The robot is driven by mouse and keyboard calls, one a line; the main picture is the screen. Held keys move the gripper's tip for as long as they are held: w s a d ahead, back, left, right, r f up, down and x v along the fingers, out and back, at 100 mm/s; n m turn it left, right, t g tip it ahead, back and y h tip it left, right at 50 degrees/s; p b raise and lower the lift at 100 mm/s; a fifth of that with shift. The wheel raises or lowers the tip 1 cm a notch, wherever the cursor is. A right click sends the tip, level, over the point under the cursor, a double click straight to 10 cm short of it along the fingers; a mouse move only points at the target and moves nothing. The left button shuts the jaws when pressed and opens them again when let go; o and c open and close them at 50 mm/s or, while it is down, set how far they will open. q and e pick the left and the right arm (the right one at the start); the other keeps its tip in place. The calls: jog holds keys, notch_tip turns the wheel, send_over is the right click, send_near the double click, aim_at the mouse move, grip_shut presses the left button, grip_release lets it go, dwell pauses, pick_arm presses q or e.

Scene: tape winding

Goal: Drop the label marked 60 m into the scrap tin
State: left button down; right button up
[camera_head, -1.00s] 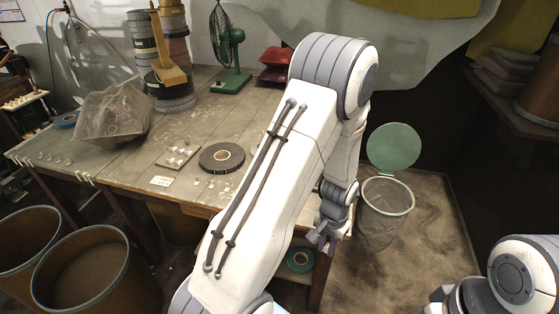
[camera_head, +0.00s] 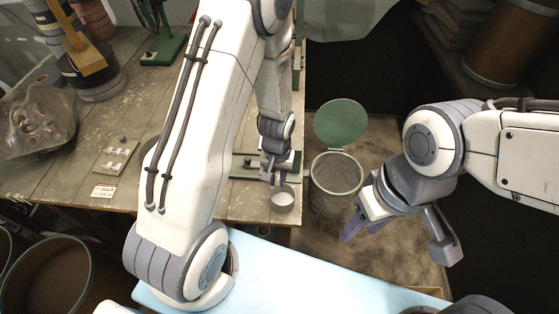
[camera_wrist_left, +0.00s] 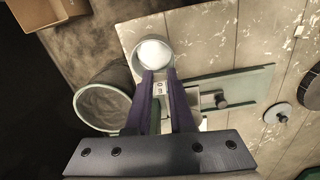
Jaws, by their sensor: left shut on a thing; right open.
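My left gripper (camera_head: 275,179) is shut on a small white label (camera_wrist_left: 160,88), which shows between the purple fingertips in the left wrist view. Its print is tiny; I can make out "0 m" but not the whole mark. A small round tin (camera_head: 283,201) with a pale inside, likely the scrap tin, stands at the table's front right corner. It also shows in the left wrist view (camera_wrist_left: 153,56), just beyond the fingertips. The label appears close to the tin's rim. My right gripper (camera_head: 354,228) is open, right of the table, away from the tin.
A bin (camera_head: 337,178) with a raised green lid stands on the floor right of the table. A green plate with a knob (camera_wrist_left: 222,101) lies beside the tin. Another printed card (camera_head: 103,191) lies on the table (camera_head: 60,186). A clear bag (camera_head: 40,120) sits far left.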

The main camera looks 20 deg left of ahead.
aim_at(277, 181)
pick_arm(q)
jog(key=shift+f, duration=0.35)
jog(key=shift+f+b, duration=0.35)
jog(key=shift+b, duration=0.25)
jog(key=f+b, duration=0.4)
jog(key=shift+a+f, duration=0.2)
jog(key=shift+f, duration=0.15)
jog(key=shift+r, duration=0.1)
jog(key=c, duration=0.7)
grip_release()
notch_tip(277, 181, up, 10)
jog(key=shift+r, duration=0.25)
